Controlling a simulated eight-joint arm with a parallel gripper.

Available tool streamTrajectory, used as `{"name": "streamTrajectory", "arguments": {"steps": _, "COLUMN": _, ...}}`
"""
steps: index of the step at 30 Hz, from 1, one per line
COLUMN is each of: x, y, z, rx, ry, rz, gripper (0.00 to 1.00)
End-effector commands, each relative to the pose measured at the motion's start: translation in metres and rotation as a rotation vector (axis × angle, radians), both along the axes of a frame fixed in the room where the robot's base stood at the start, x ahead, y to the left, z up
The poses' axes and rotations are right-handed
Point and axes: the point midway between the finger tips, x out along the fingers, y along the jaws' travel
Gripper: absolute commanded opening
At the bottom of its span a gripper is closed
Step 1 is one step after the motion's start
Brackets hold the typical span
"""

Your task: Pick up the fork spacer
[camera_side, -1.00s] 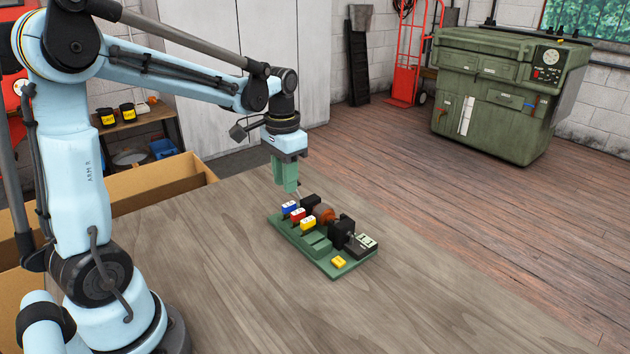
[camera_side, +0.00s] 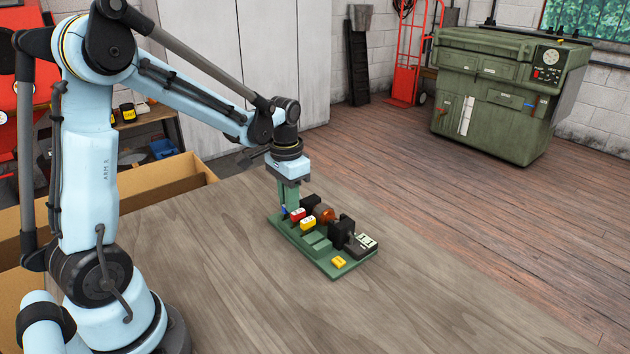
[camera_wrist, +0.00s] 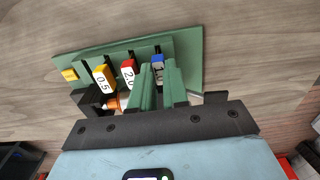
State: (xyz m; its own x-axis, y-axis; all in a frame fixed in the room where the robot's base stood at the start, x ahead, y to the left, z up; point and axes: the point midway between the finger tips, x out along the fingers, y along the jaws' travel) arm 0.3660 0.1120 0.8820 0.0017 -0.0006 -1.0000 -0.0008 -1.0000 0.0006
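Three labelled spacers stand in a row on the green fixture (camera_side: 322,262): a blue-topped one (camera_wrist: 158,66), a red-topped one marked 2.0 (camera_wrist: 128,72) and a yellow-topped one marked 0.5 (camera_wrist: 104,80). The red (camera_side: 297,215) and yellow (camera_side: 308,223) ones also show in the side view. My gripper (camera_wrist: 159,74) points down at the blue one, its green fingers on either side of it. The gaps are too small to tell if the fingers touch it. In the side view the fingers mostly hide the blue spacer, which still sits at the fixture.
The fixture also carries a copper-coloured part (camera_side: 324,213), black blocks (camera_side: 341,231), a labelled display (camera_side: 366,241) and a yellow tag (camera_side: 338,261). The wooden table (camera_side: 440,290) around it is clear. A cardboard box (camera_side: 165,180) stands at the table's left edge.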

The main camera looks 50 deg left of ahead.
Motion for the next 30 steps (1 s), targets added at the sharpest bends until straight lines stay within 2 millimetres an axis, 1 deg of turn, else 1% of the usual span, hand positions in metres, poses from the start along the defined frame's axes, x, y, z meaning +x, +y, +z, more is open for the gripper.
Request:
{"name": "streamTrajectory", "arguments": {"steps": 1, "x": 0.000, "y": 0.000, "z": 0.000, "rx": 0.000, "ry": 0.000, "rz": 0.000, "gripper": 0.03}}
{"name": "streamTrajectory", "arguments": {"steps": 2, "x": 0.000, "y": 0.000, "z": 0.000, "rx": 0.000, "ry": 0.000, "rz": 0.000, "gripper": 0.00}}
{"name": "streamTrajectory", "arguments": {"steps": 12, "x": 0.000, "y": 0.000, "z": 0.001, "rx": 0.000, "ry": 0.000, "rz": 0.000, "gripper": 0.00}}
{"name": "streamTrajectory", "arguments": {"steps": 17, "x": 0.000, "y": 0.000, "z": 0.006, "rx": 0.000, "ry": 0.000, "rz": 0.000, "gripper": 0.00}}
{"name": "streamTrajectory", "arguments": {"steps": 23, "x": 0.000, "y": 0.000, "z": 0.025, "rx": 0.000, "ry": 0.001, "rz": 0.000, "gripper": 0.00}}
{"name": "streamTrajectory", "arguments": {"steps": 27, "x": -0.001, "y": -0.002, "z": 0.044, "rx": 0.000, "ry": 0.002, "rz": 0.000, "gripper": 0.00}}
{"name": "streamTrajectory", "arguments": {"steps": 30, "x": -0.005, "y": -0.021, "z": 0.053, "rx": 0.000, "ry": 0.002, "rz": -0.005, "gripper": 0.00}}
